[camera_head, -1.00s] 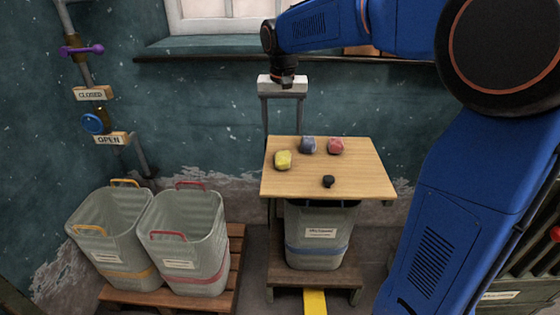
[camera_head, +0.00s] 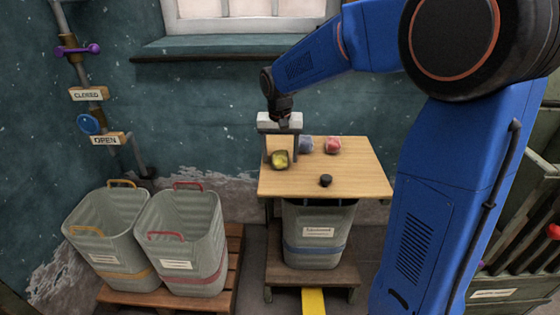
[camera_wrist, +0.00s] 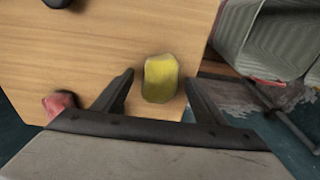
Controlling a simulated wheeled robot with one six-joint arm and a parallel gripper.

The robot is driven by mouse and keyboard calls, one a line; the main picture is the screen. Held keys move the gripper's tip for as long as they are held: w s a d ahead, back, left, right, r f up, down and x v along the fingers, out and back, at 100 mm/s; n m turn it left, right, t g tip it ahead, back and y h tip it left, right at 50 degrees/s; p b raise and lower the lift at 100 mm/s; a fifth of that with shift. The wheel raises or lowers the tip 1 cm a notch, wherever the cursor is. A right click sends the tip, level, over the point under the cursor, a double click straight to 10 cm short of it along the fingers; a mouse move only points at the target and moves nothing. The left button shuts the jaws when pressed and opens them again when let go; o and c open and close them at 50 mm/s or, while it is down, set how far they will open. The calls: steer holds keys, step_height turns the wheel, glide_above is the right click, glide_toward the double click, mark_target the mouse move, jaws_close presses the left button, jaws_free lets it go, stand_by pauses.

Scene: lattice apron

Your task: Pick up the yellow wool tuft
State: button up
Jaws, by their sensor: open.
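The yellow wool tuft (camera_head: 280,160) lies on the left part of the wooden table top (camera_head: 345,182). In the wrist view the yellow tuft (camera_wrist: 160,78) shows between the two fingers, nearer the right one. My gripper (camera_head: 281,165) is open and points down at the tuft, with one finger on either side of it in the head view. The gripper also shows in the wrist view (camera_wrist: 158,84), with nothing held. I cannot tell whether the fingers touch the tuft or how high they are above the table.
A red tuft (camera_head: 333,145) and a partly hidden blue-grey tuft (camera_head: 306,144) lie close to the right of my gripper. A small black knob (camera_head: 326,180) is near the table's front. Bins (camera_head: 180,240) stand at lower left, and another bin (camera_head: 318,240) is under the table.

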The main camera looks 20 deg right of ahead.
steer(key=shift+f, duration=0.1)
steer(key=shift+c, duration=0.3)
steer(key=c, duration=1.1)
steer(key=shift+o, duration=0.2)
